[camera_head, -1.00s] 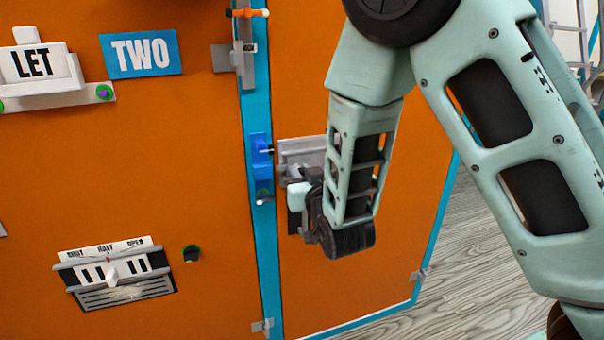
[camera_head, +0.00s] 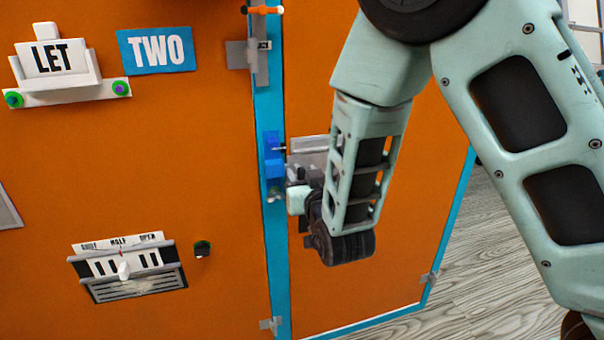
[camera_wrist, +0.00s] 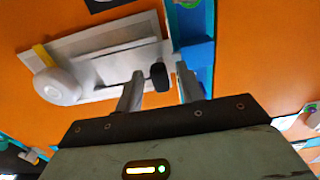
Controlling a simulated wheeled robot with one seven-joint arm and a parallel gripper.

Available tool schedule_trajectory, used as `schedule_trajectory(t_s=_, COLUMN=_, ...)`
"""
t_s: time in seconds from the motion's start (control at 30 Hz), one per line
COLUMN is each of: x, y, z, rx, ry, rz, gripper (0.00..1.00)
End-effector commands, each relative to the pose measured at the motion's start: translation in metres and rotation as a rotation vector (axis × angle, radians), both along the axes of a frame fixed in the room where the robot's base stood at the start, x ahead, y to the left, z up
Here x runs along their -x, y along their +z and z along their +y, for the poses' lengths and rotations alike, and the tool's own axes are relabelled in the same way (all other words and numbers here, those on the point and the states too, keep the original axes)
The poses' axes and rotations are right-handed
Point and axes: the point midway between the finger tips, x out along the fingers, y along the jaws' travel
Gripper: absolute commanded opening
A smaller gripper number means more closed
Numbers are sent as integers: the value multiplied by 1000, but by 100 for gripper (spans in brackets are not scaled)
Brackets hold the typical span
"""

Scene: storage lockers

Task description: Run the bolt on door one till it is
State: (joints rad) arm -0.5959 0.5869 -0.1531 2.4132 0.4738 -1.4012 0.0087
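The bolt's grey plate (camera_head: 315,145) is on the orange door right of the blue post; most of it is behind my arm. In the wrist view the plate (camera_wrist: 112,62) shows a slot, a pale round knob (camera_wrist: 58,85) at its left and a black knob (camera_wrist: 160,76) near its right end. My gripper (camera_wrist: 160,82) is open, with its two fingers on either side of the black knob and gaps showing. In the head view my gripper (camera_head: 300,197) is at the plate's left end. The blue keeper (camera_head: 273,160) is on the post just left; it also shows in the wrist view (camera_wrist: 198,62). Whether the bolt sits in the keeper is hidden.
The left orange door carries a blue TWO sign (camera_head: 157,50), a white LET holder (camera_head: 55,68) and a slider plate marked SHUT, HALF, OPEN (camera_head: 125,268). A grey latch with an orange handle (camera_head: 262,10) is above the keeper. Wooden floor (camera_head: 500,240) is clear at the right.

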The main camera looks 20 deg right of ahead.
Motion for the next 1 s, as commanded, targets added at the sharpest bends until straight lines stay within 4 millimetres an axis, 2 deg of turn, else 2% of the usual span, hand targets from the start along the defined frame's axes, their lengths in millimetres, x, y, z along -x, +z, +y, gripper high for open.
schedule_trajectory(t_s=0.2, x=44, y=0, z=1, rx=2, ry=3, rz=3, gripper=38)
schedule_trajectory(t_s=0.27, x=44, y=6, z=1, rx=3, ry=0, rz=4, gripper=38)
schedule_trajectory(t_s=0.7, x=63, y=3, z=1, rx=1, ry=0, rz=3, gripper=38)
schedule_trajectory(t_s=1.0, x=66, y=0, z=0, rx=-1, ry=1, rz=0, gripper=38)
